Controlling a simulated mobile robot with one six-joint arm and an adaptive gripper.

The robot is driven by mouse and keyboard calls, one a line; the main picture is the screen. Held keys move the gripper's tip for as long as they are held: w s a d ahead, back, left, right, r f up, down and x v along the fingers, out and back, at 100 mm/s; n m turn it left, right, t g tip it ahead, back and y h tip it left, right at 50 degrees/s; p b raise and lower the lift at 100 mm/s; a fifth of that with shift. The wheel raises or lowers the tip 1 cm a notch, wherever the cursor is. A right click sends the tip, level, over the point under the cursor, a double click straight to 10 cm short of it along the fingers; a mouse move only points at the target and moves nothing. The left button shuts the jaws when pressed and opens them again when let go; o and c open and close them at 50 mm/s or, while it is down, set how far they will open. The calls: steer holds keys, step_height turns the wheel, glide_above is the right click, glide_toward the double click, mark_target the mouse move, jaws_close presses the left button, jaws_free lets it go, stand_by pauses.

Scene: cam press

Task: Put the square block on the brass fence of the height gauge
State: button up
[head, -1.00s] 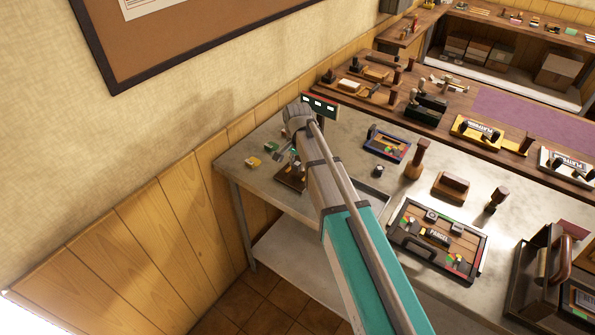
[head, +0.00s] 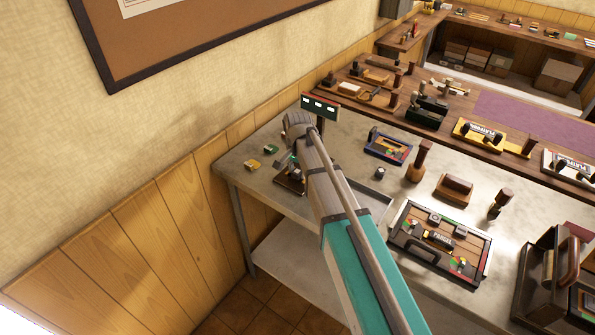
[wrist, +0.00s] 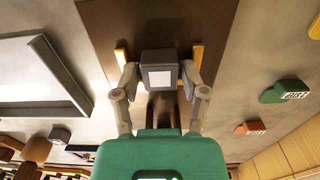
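The square block (wrist: 159,78), dark with a pale grey square face, is between my gripper's two fingers (wrist: 159,76) in the wrist view. Both fingertips press against its sides. Yellow brass strips of the fence show left (wrist: 121,57) and right (wrist: 197,58) of the block. They lie on the dark brown base (wrist: 155,25) of the height gauge. In the head view, the gauge's base (head: 289,185) is partly behind my arm, and its display (head: 319,107) stands above my wrist. I cannot tell whether the block touches the base.
Green (head: 271,149) and yellow (head: 253,164) tags lie on the metal bench left of the gauge. A grey-rimmed tray (wrist: 50,75) is at left in the wrist view. Stamps, a small dark block (head: 380,173) and a parcel tray (head: 438,242) stand to the right.

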mark_target(298, 171)
steer(key=shift+r, duration=0.15)
stand_by(0.4)
step_height(298, 171, up, 12)
steer(key=p, duration=1.2)
stand_by(0.8)
steer(key=s+d+n, duration=0.6)
steer(key=s+d, duration=1.2)
steer(key=d, duration=0.1)
steer(key=shift+s+d+n, duration=0.2)
steer(key=shift+d+n, duration=0.05)
steer(key=shift+n, duration=0.15)
